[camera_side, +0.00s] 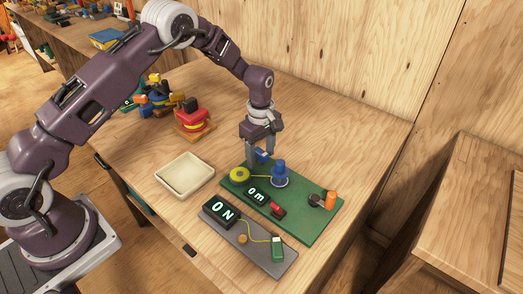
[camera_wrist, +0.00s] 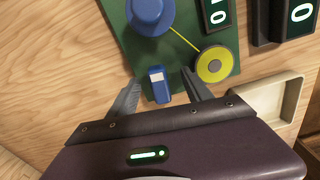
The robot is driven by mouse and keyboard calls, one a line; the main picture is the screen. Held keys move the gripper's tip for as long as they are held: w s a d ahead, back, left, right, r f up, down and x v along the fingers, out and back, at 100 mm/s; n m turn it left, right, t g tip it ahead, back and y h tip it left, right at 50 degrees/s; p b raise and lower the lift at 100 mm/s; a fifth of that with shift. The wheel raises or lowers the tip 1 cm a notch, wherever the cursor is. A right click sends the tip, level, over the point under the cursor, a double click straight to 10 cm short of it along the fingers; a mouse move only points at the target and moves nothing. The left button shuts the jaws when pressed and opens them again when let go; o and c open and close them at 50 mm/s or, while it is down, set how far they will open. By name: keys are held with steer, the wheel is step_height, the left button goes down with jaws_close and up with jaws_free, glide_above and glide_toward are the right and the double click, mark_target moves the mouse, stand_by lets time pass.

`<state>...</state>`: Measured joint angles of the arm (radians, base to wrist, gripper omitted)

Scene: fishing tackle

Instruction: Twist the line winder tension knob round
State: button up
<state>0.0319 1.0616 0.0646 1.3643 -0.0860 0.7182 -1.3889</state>
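The green winder board (camera_side: 310,215) lies on the table. A small blue part with a white face (camera_wrist: 157,80), possibly the tension knob, sits at the board's edge; it also shows in the side view (camera_side: 262,155). My gripper (camera_wrist: 161,77) points down over that edge, its fingers apart on either side of this part, with gaps visible in the wrist view. I cannot tell whether the fingers reach its full height. A larger round blue knob (camera_side: 280,171) stands beside it on the board. A yellow spool (camera_side: 239,174) has a yellow line running towards the round knob.
The board also has a "0m" display (camera_side: 256,196), a red switch (camera_side: 278,211) and an orange post (camera_side: 330,200). A grey board with an "ON" display (camera_side: 221,212) lies in front. A cream tray (camera_side: 163,186) is left, and colourful figures (camera_side: 193,120) stand behind.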

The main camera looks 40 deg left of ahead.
step_height(320, 180, up, 7)
stand_by(0.6)
steer(key=shift+c, duration=0.2)
